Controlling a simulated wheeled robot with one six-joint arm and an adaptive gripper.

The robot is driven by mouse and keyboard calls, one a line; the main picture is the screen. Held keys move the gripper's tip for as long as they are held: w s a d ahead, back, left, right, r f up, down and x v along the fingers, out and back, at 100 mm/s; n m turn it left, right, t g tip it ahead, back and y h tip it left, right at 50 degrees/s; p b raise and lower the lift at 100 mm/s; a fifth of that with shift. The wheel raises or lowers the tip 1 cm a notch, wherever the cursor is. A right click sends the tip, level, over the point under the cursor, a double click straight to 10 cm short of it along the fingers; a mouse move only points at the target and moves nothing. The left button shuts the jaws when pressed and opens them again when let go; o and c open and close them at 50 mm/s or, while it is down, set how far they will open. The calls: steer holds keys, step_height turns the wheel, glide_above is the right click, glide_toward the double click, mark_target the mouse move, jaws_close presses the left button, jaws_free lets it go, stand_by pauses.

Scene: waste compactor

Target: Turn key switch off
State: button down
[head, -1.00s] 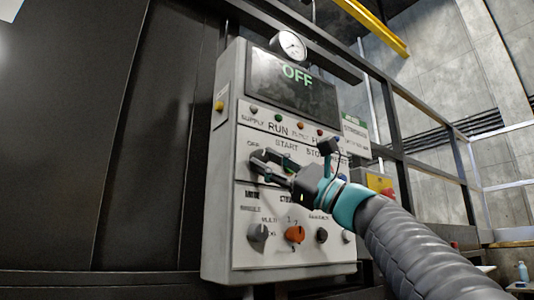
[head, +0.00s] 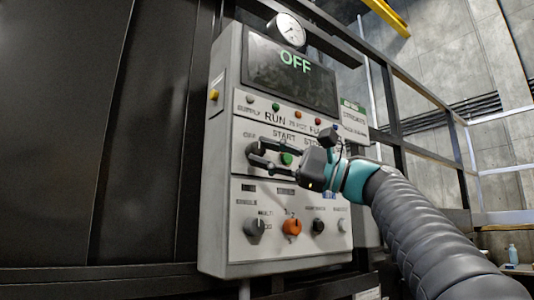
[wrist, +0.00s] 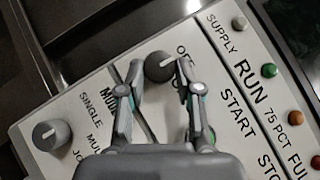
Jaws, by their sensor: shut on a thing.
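The key switch (wrist: 158,67) is a round dark grey knob with a white mark, on the light grey control panel (head: 228,200). In the wrist view its mark points right, toward the partly covered OFF label; a second label is mostly hidden by a finger. My gripper (wrist: 160,72) has one finger on each side of the knob and is shut on it. In the head view my gripper (head: 258,154) reaches the knob from the right, and the fingers hide much of it. The panel's screen (head: 290,75) reads OFF in green.
A green start button (head: 287,158) sits close by my fingers. Below are a grey selector (head: 255,229), an orange selector (head: 292,227) and a black knob (head: 318,227). A row of small lamps (head: 276,107) lies above. A gauge (head: 289,30) tops the panel.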

steer(key=c, duration=0.8)
jaws_free()
steer(key=shift+a, duration=0.1)
steer(key=shift+o, duration=0.2)
steer(key=v, duration=1.2)
